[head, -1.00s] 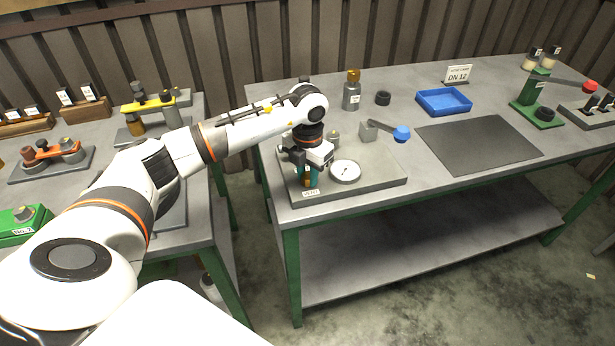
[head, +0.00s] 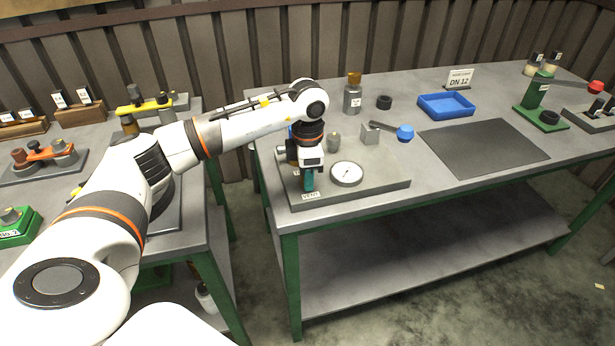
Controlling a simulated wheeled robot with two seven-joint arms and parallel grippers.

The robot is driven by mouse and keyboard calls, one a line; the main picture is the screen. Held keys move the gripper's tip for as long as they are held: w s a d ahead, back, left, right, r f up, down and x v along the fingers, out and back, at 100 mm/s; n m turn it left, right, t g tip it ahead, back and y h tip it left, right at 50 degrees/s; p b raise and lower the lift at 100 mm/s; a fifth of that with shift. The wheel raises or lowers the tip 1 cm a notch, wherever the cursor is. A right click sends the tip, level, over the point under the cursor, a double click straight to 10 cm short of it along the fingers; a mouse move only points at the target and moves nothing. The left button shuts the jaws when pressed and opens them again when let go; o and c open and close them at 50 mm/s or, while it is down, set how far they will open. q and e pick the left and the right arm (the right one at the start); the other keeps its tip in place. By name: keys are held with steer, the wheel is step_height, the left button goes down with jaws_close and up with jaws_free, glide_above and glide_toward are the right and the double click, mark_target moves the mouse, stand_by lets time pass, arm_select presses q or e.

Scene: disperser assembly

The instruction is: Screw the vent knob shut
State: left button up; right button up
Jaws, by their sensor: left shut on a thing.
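My left gripper (head: 308,182) points straight down at the front left corner of the grey base plate (head: 385,186), just behind the white VENT label (head: 311,195). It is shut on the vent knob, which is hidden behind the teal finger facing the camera. How far the knob is screwed in cannot be seen. My right gripper is not in view.
A round white gauge (head: 346,173) sits just right of the gripper. Behind it are a small grey fitting (head: 334,142) and a lever with a blue knob (head: 405,132). A blue tray (head: 446,105) and a dark mat (head: 485,146) lie farther right.

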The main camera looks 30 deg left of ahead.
arm_select(q)
steer(key=shift+r, duration=0.1)
stand_by(0.5)
steer(key=o, duration=1)
step_height(320, 180, up, 12)
steer(key=b, duration=0.1)
